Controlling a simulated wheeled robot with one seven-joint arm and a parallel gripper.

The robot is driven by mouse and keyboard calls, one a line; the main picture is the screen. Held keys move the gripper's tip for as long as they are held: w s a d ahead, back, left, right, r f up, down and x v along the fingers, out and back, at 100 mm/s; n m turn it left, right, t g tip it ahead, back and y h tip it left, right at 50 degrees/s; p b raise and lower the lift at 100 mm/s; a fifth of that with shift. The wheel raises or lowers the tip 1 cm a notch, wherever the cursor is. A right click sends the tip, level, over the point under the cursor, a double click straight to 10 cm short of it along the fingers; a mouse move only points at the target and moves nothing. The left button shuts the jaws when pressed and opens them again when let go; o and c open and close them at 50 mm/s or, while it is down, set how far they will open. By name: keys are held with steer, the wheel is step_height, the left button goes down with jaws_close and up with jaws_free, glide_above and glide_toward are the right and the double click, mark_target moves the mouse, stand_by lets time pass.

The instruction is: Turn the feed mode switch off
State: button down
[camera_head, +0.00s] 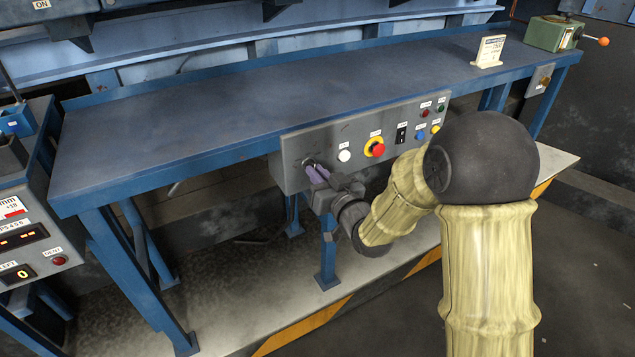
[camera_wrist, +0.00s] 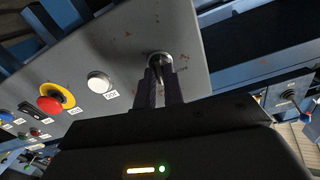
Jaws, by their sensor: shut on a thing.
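A grey control panel (camera_head: 330,135) hangs under the front edge of the blue table. A small metal switch, which I take for the feed mode switch, sits near its left end; it shows in the wrist view (camera_wrist: 159,59). No label on it is readable. My gripper (camera_head: 316,172) reaches the panel there, with its two purple-grey fingers (camera_wrist: 160,86) on either side of the switch, shut on it. The fingers hide part of the switch, so its setting cannot be told.
Right of the switch are a white button (camera_head: 344,156), a red emergency knob on a yellow ring (camera_head: 377,149), a black rocker (camera_head: 401,133) and several small coloured buttons. The blue table (camera_head: 250,105) overhangs the panel. A grey machine with displays (camera_head: 25,235) stands at the left.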

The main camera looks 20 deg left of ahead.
steer(key=shift+f+n+b, duration=0.1)
steer(key=shift+n+b, duration=0.55)
steer(key=shift+n, duration=0.25)
steer(key=c, duration=1.5)
jaws_free()
steer(key=b+v, duration=0.2)
steer(key=v, duration=0.9)
steer(key=shift+s+d+b, duration=0.2)
steer(key=shift+d+b, duration=0.15)
steer(key=shift+f+b, duration=0.1)
steer(key=shift+b, duration=0.4)
